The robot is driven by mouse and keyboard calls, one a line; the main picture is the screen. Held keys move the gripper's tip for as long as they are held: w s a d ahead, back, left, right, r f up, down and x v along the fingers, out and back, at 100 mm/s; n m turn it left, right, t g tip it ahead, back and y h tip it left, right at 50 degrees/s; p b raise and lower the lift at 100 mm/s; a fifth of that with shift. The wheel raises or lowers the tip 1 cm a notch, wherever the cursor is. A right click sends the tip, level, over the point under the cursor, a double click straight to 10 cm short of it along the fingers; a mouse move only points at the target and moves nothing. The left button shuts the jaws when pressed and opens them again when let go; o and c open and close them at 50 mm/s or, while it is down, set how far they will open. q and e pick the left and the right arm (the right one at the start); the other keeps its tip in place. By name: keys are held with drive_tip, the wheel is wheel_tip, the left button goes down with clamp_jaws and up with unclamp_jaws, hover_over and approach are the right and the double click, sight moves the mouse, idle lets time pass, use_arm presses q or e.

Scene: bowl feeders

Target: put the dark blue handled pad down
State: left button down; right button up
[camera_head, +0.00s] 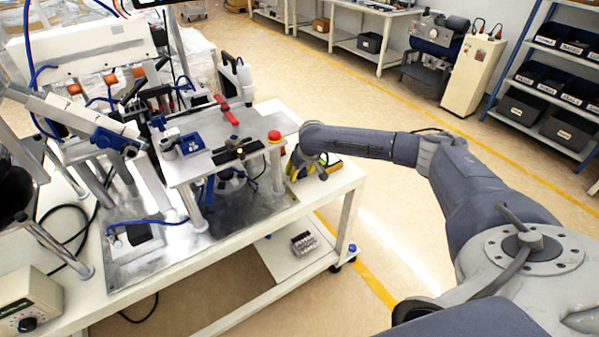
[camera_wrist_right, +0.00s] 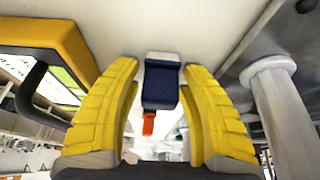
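My right gripper (camera_head: 297,172) points down at the right end of the white bench, and its tips are partly hidden behind its own wrist. In the right wrist view, its two yellow fingers (camera_wrist_right: 160,80) are spread apart. The dark blue pad (camera_wrist_right: 160,86) shows between them, with a pale top end and an orange-red part below. Gaps show between the pad and both fingers, so it does not look gripped. I cannot tell the pad in the head view. My left gripper is not in view.
A yellow object (camera_head: 329,165) with a black handle stands beside the right gripper; it also fills the left of the wrist view (camera_wrist_right: 62,38). A metal fixture plate (camera_head: 205,168) on posts and a red button (camera_head: 275,137) stand close by on the left.

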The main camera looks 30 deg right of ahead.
drive_tip(key=shift+o, duration=0.7)
drive_tip(key=shift+r, duration=0.25)
drive_tip(key=v, duration=1.2)
drive_tip(key=shift+f, duration=0.1)
